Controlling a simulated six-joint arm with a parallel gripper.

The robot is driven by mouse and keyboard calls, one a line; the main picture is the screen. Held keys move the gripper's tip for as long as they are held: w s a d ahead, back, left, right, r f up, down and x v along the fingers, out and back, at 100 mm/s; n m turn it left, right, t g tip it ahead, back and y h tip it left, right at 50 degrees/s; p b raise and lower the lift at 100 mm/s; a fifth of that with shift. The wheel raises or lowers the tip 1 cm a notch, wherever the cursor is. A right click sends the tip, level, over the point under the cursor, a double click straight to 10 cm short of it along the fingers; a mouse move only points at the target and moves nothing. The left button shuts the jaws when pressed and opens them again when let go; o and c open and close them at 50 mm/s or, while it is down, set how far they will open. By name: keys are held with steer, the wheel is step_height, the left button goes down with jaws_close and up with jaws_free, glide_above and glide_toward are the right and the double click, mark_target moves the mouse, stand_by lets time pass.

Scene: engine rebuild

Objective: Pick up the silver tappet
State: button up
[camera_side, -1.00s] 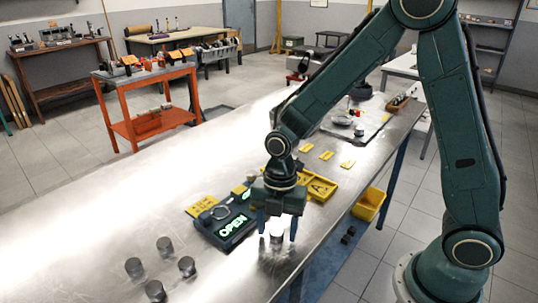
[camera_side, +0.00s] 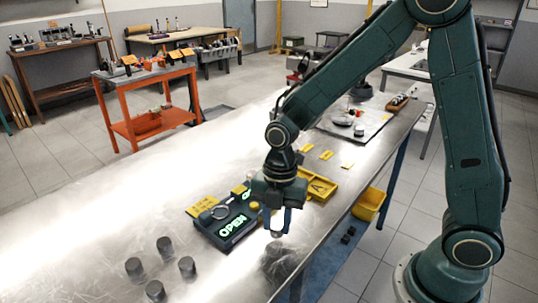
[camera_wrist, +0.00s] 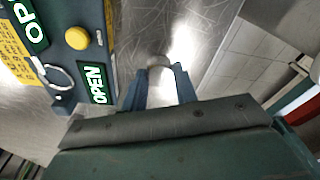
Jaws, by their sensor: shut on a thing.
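The silver tappet (camera_side: 277,223) is a short bright cylinder between the two blue fingers of my gripper (camera_side: 277,230). It is roughly upright and held a little above the metal table, with a dark patch on the tabletop below it. The tappet also shows in the wrist view (camera_wrist: 161,88), with a finger of my gripper (camera_wrist: 163,80) against each side. The fingers are shut on it and partly cover its sides.
A black box with green OPEN signs (camera_side: 233,227) and a yellow button stands just left of my gripper. Several dark grey cylinders (camera_side: 164,246) stand at the front left. A yellow tray (camera_side: 322,188) lies behind, and a yellow bin (camera_side: 369,204) is beyond the table's right edge.

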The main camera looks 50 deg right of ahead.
mark_target(276, 224)
step_height(276, 224, up, 18)
stand_by(0.5)
steer(key=shift+w, duration=0.1)
stand_by(0.5)
steer(key=w+a+f+n, duration=0.1)
steer(key=w+a+f, duration=0.2)
steer(key=w+f, duration=0.7)
steer(key=shift+w+a+f, duration=0.35)
steer(key=shift+w, duration=1.65)
steer(key=shift+f, duration=0.2)
steer(key=shift+f, duration=3)
